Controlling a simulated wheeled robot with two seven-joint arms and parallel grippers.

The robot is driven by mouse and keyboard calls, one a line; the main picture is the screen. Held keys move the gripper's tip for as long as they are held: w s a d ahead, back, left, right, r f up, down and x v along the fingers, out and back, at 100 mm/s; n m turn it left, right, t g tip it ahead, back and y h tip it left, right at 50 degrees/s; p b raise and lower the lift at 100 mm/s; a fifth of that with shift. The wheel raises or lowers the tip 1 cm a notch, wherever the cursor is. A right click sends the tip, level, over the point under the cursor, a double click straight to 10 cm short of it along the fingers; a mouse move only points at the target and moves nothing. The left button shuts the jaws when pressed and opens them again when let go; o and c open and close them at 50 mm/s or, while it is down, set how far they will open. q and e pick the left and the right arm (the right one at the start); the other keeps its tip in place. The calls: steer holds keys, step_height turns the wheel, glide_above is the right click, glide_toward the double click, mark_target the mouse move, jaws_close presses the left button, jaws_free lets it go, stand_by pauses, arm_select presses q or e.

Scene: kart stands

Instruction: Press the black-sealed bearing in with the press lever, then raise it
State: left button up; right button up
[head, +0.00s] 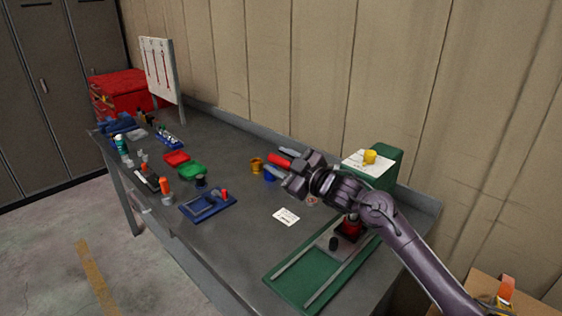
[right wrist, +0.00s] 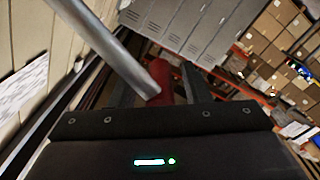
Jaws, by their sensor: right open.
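My right gripper (head: 285,167) is open, high over the back of the bench. The red grip (head: 279,160) of the press lever shows at its fingertips. In the right wrist view, the lever's grey rod (right wrist: 112,52) runs down to the red grip (right wrist: 161,80), which appears between the two dark fingers; I cannot tell whether they touch it. The green press (head: 386,160) stands behind my right arm, which hides much of it. A red part (head: 350,226) sits below the press. A small black piece (head: 333,243) is on the green base; I cannot make out the black-sealed bearing.
The green base plate (head: 292,288) with grey rails lies at the bench's near right. A white card (head: 286,216), blue tray (head: 207,206), green tray (head: 191,172) and red tray (head: 176,158) lie left of it. A red toolbox (head: 122,91) stands at the far left. The wall runs close behind.

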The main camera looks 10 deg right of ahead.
steer(key=c, duration=0.7)
steer(key=shift+c, duration=1.1)
arm_select(q)
steer(key=shift+s+d+f, duration=0.1)
steer(key=shift+s+d, duration=0.15)
steer(key=shift+s, duration=0.5)
arm_select(e)
jaws_close()
steer(key=shift+f, duration=0.1)
